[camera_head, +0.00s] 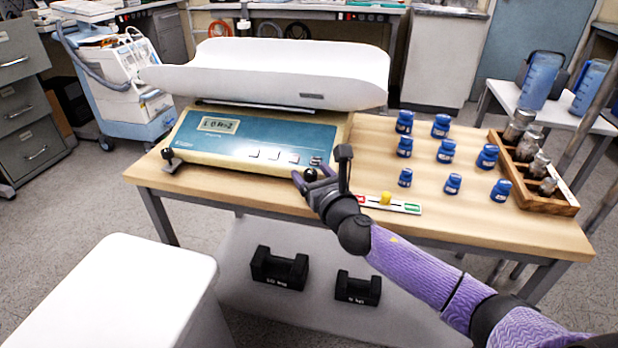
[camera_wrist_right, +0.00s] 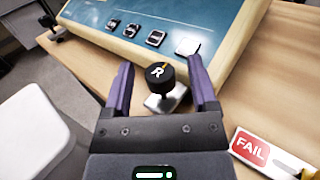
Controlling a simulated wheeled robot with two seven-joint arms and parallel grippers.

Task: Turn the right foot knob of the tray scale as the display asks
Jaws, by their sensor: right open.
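The tray scale (camera_head: 250,140) stands on the wooden table, with a white curved tray on top and a blue front panel. Its small display (camera_head: 218,124) shows characters that look like "LOR-2", but I cannot read them surely. The right foot knob (camera_wrist_right: 155,76) is black, marked "R" with an orange line, on a metal foot. My right gripper (camera_wrist_right: 160,85) is open, with its fingers on either side of the knob and gaps showing. In the head view the right gripper (camera_head: 312,180) is at the scale's front right corner. The left foot knob (camera_head: 167,154) is at the front left corner.
A slider board with a yellow marker (camera_head: 385,198) lies just right of my right gripper; its red end reads "FAIL" in the wrist view. A white surface (camera_head: 120,300) is at front left.

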